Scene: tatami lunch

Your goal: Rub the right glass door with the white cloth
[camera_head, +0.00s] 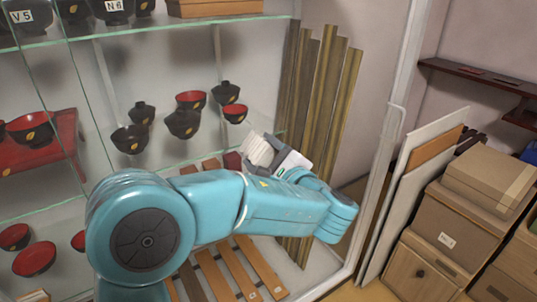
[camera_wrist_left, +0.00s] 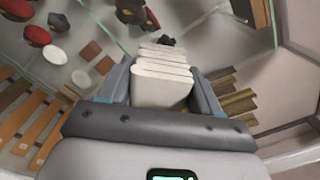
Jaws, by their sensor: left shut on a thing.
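The white cloth (camera_head: 258,149) is a folded, layered pad. My left gripper (camera_head: 272,153) is shut on it, and the arm reaches across the cabinet front from the lower left. In the left wrist view the cloth (camera_wrist_left: 162,76) sits between the two grey fingers of the gripper (camera_wrist_left: 163,88), its far end towards the glass. The right glass door (camera_head: 383,165) has a pale frame at its right side; its pane is clear, with shelves showing through. I cannot tell whether the cloth touches the pane. My arm hides part of the lower door. My right gripper is not in view.
Behind the glass, black and red bowls (camera_head: 183,123) stand on glass shelves. Wooden strips (camera_head: 325,95) lean upright at the right, and slats (camera_head: 240,268) lie below. Stacked boxes (camera_head: 450,225) and leaning boards (camera_head: 425,155) stand right of the door.

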